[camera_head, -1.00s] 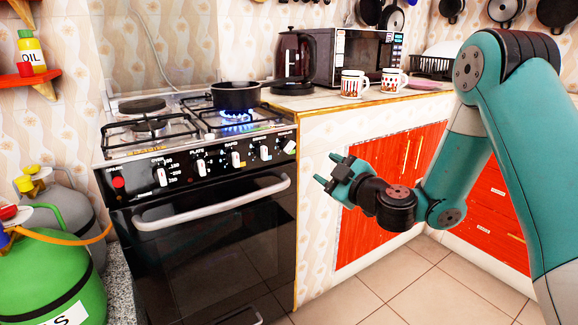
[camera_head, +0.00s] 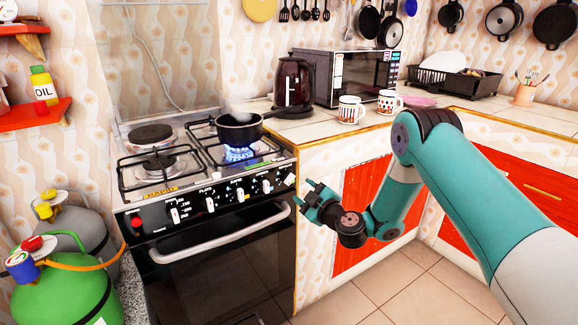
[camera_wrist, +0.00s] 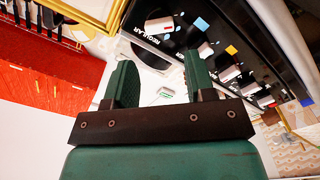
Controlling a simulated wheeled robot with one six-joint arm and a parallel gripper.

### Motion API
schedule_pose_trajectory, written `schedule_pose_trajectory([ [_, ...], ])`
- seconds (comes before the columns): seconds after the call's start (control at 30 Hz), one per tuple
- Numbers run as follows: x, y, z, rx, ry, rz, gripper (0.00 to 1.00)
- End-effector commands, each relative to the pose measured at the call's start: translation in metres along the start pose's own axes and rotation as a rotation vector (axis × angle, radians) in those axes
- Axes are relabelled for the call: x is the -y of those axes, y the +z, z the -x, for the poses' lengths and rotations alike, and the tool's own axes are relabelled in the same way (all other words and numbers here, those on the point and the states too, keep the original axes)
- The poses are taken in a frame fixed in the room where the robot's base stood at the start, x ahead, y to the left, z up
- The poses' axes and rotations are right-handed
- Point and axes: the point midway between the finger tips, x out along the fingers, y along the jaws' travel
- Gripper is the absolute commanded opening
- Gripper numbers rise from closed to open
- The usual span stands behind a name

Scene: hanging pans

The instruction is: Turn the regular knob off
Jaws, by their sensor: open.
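The regular knob (camera_head: 290,180) is the white knob at the right end of the black stove panel, and it looks turned at a slant. In the wrist view the knob (camera_wrist: 158,24) shows beside the label "REGULAR", beyond the fingertips. My gripper (camera_head: 303,193) is open and empty, just right of and a little below the knob. Its two green fingers (camera_wrist: 160,62) stand apart in the wrist view, and I see no contact with the knob. A blue flame (camera_head: 240,154) burns under the black pan (camera_head: 240,131) on the stove.
Other white knobs (camera_head: 211,204) sit in a row to the left, above the oven handle (camera_head: 215,233). The counter side (camera_head: 318,185) and red cabinet doors (camera_head: 363,207) are near my arm. Gas cylinders (camera_head: 65,288) stand at the left.

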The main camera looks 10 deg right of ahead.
Motion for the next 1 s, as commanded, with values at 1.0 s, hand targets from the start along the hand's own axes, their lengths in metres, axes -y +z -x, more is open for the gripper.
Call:
schedule_pose_trajectory([
  [1.0, 0.000, 0.000, -0.086, 0.000, 0.000, -0.001, 0.41],
])
